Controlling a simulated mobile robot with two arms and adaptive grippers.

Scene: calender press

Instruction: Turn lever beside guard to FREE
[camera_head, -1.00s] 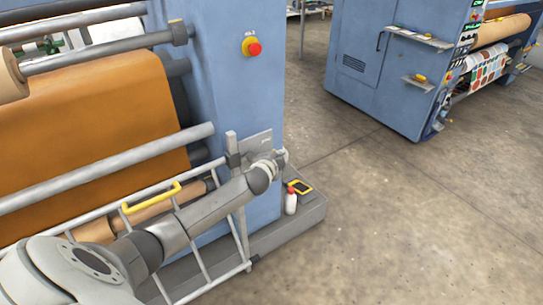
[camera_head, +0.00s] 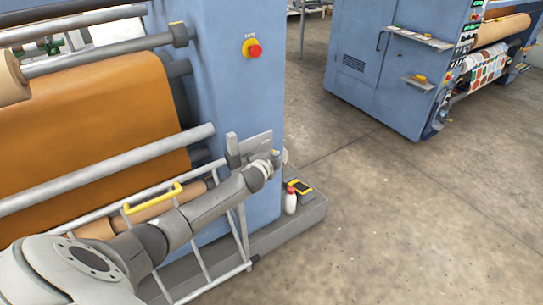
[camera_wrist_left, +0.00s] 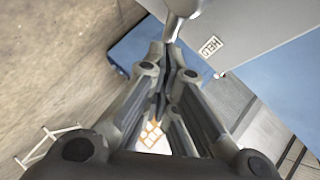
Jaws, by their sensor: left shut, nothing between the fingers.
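A grey plate (camera_head: 256,143) stands beside the blue machine column, at the right end of the guard. In the left wrist view the plate carries a label reading HELD (camera_wrist_left: 212,46). A shiny metal rod with a rounded head (camera_wrist_left: 182,8), apparently the lever, shows at the top of that view. The barred guard (camera_head: 205,262) has a yellow handle (camera_head: 153,199). My left gripper (camera_wrist_left: 166,50) is shut and empty, its fingertips close to the lever's rod; whether they touch it I cannot tell. In the head view the wrist largely hides the lever and fingers. My right gripper is out of view.
A red emergency button (camera_head: 254,50) sits on the blue column (camera_head: 225,90). A white bottle with a red cap (camera_head: 291,202) and a yellow-edged black item (camera_head: 300,187) rest on the machine's base ledge. Open concrete floor (camera_head: 400,220) lies to the right.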

